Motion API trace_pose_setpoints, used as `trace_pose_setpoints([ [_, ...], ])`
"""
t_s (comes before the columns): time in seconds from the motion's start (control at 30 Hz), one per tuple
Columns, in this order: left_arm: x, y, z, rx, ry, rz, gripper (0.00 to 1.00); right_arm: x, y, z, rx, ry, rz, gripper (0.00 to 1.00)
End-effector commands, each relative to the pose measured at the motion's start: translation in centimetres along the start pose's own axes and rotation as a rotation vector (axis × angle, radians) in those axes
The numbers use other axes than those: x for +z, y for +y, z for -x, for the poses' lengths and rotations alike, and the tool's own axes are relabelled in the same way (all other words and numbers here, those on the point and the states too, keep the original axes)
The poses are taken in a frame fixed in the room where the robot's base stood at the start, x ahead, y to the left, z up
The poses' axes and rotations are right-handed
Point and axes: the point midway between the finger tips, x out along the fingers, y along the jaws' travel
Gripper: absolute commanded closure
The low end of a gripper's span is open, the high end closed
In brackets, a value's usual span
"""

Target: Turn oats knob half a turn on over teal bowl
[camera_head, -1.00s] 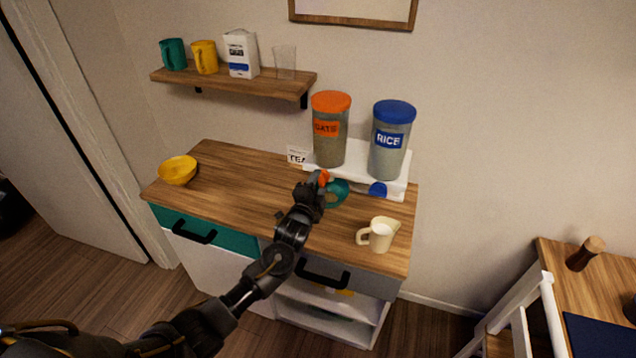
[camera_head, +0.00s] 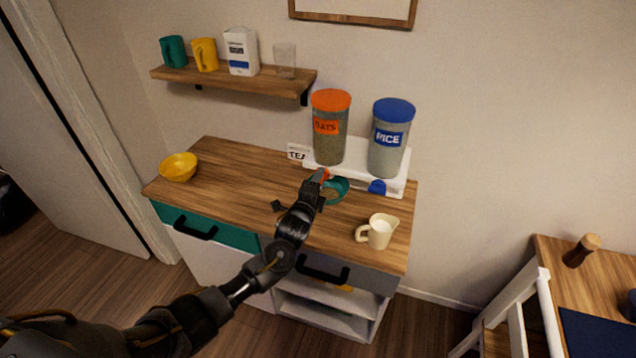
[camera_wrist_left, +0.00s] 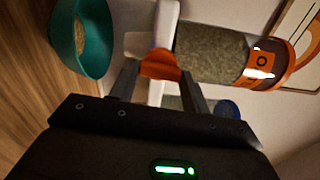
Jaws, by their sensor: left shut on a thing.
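The oats dispenser (camera_head: 330,130) has an orange lid and an orange label and stands on a white base. Its orange knob (camera_head: 323,174) is at the front of that base; the knob also shows in the left wrist view (camera_wrist_left: 160,66). My left gripper (camera_wrist_left: 158,80) is shut on the knob, one finger on each side; in the head view the gripper (camera_head: 320,180) partly covers it. The teal bowl (camera_head: 337,191) stands below the knob, partly hidden by the gripper. In the left wrist view the teal bowl (camera_wrist_left: 67,40) holds some oats. My right gripper is not in view.
The rice dispenser (camera_head: 389,140) with its blue knob (camera_head: 377,186) stands to the right. A cream jug (camera_head: 378,232) stands at the counter's front right. A yellow bowl (camera_head: 179,168) is at the left end. The counter (camera_head: 235,180) between is clear. A shelf (camera_head: 235,82) hangs above.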

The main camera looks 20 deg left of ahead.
Motion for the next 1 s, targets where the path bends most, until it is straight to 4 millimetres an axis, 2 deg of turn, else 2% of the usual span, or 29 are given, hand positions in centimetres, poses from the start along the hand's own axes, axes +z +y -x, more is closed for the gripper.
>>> trace_pose_setpoints([
  [0.17, -0.1, 0.0, 0.0, 0.0, 0.003, 0.001, 0.76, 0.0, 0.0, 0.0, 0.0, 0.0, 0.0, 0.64],
  [0.2, -0.1, 0.0, 0.0, 0.0, 0.003, 0.001, 0.5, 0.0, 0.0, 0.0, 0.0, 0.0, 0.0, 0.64],
  [0.37, -0.1, 0.0, 0.0, 0.0, 0.002, 0.001, 0.31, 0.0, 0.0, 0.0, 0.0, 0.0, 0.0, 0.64],
  [0.73, 0.0, 0.2, 0.6, 0.002, 0.001, 0.002, 0.31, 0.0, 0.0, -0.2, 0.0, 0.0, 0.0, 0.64],
  [0.87, -0.1, 0.3, 2.4, 0.001, 0.002, 0.002, 0.31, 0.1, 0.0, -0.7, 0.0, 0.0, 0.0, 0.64],
  [1.0, -0.1, 0.4, 5.1, 0.002, 0.003, 0.002, 0.31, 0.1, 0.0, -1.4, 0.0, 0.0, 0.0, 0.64],
])
